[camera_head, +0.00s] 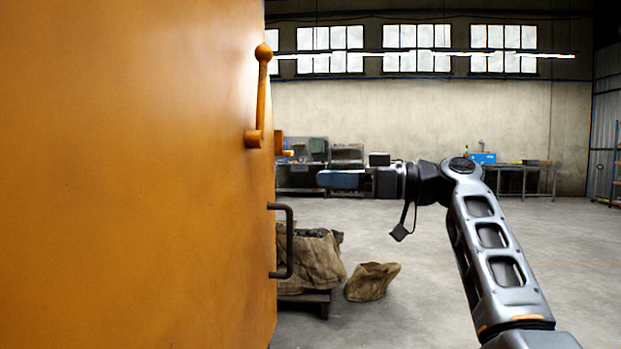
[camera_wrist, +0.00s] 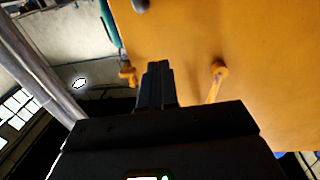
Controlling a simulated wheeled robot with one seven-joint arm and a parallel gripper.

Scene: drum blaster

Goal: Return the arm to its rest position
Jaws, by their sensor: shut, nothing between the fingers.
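My gripper (camera_head: 340,180) is at the end of my arm, near the middle of the head view. It points left toward the orange blaster door (camera_head: 130,180) and appears apart from it. In the wrist view my gripper (camera_wrist: 158,68) shows as dark fingers closed together, with nothing between them. The orange door surface (camera_wrist: 225,40) fills the upper right there. My arm rises from the lower right of the head view and bends at the elbow.
An orange lever (camera_head: 261,95) and a dark handle (camera_head: 289,240) stick out at the door's right edge. A sack (camera_head: 371,281) lies on the floor beside a loaded low pallet (camera_head: 305,297). Workbenches (camera_head: 520,167) stand at the back. The floor to the right is clear.

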